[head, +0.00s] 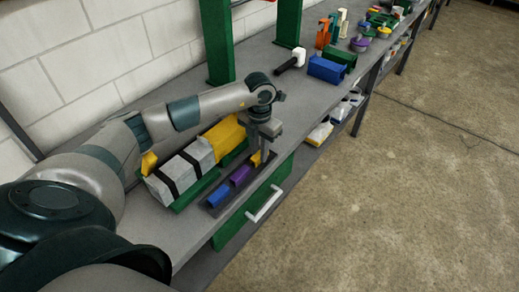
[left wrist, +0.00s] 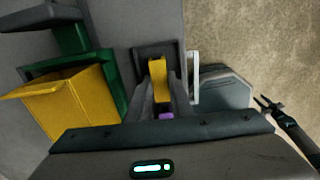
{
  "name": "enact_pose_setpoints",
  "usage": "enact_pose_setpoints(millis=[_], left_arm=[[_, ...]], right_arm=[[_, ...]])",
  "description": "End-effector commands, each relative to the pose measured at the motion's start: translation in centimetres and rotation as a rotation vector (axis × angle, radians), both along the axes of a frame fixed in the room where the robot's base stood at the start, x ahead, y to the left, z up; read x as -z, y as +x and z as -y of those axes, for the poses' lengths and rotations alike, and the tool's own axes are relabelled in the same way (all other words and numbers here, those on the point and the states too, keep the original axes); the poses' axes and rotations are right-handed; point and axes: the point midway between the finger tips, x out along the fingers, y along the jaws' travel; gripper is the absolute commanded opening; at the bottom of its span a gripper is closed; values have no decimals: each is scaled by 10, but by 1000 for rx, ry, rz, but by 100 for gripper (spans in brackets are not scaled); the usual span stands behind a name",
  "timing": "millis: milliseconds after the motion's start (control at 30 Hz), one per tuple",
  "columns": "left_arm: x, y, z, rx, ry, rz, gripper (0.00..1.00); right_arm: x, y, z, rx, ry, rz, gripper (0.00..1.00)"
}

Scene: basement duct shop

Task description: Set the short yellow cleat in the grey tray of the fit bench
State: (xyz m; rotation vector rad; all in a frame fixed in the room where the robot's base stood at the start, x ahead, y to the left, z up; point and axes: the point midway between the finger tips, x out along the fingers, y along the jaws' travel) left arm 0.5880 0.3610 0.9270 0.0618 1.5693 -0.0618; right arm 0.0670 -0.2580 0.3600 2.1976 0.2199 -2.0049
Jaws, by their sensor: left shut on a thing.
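The short yellow cleat (head: 256,158) is between the fingers of my left gripper (head: 263,150), which is shut on it. In the left wrist view the cleat (left wrist: 158,72) shows between the fingertips (left wrist: 160,92). It is over the far end of a narrow dark grey tray (head: 218,209), also seen in the left wrist view (left wrist: 140,56). I cannot tell whether it touches the tray floor. A blue piece (head: 218,196) and a purple piece (head: 240,175) sit in the tray. My right gripper (left wrist: 264,101) shows small in the left wrist view, its fingers apart.
A grey, black-banded duct piece (head: 181,173) with a yellow part (head: 224,138) rests on a green base beside the tray. A green drawer with a white handle (head: 265,204) is below. A black-handled mallet (head: 291,61) and blue block (head: 326,69) lie farther along the bench.

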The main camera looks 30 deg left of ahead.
Motion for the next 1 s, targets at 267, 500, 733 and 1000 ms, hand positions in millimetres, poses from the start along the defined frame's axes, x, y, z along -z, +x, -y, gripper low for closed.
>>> enact_pose_setpoints(millis=[267,500,733,1000], left_arm=[[4,0,0,0,0,0,0],[2,0,0,0,0,0,38],[-1,0,0,0,0,0,38],[-24,1,0,0,0,5,38]], right_arm=[[5,0,0,1,-1,0,31],[3,0,0,1,0,-1,31],[0,0,-2,2,1,0,31],[14,0,-5,4,4,0,31]])
